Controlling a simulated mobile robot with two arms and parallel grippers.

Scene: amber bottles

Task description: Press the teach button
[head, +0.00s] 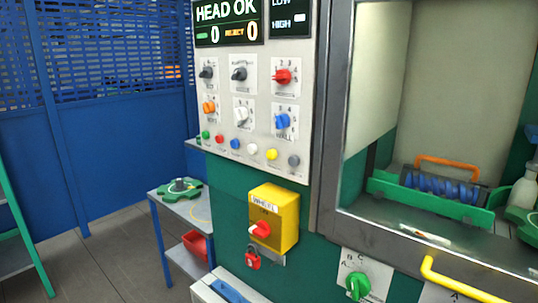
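A row of small round push buttons runs along the bottom ledge of the light control panel (228,95) in the head view. From left to right they are a green button (205,135), a red button (220,139), a blue button (235,144), a white button (252,149), a yellow button (271,154) and a grey button (294,160). Their labels are too small to read, so I cannot tell which is the teach button. Neither of my grippers shows in the view.
Rotary knobs, including a red knob (283,77), sit above the buttons under a HEAD OK display (227,20). A yellow switch box (274,217) with a red padlock (253,257) juts out below. A framed window opening (420,215) is at right, a small table (180,208) at left.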

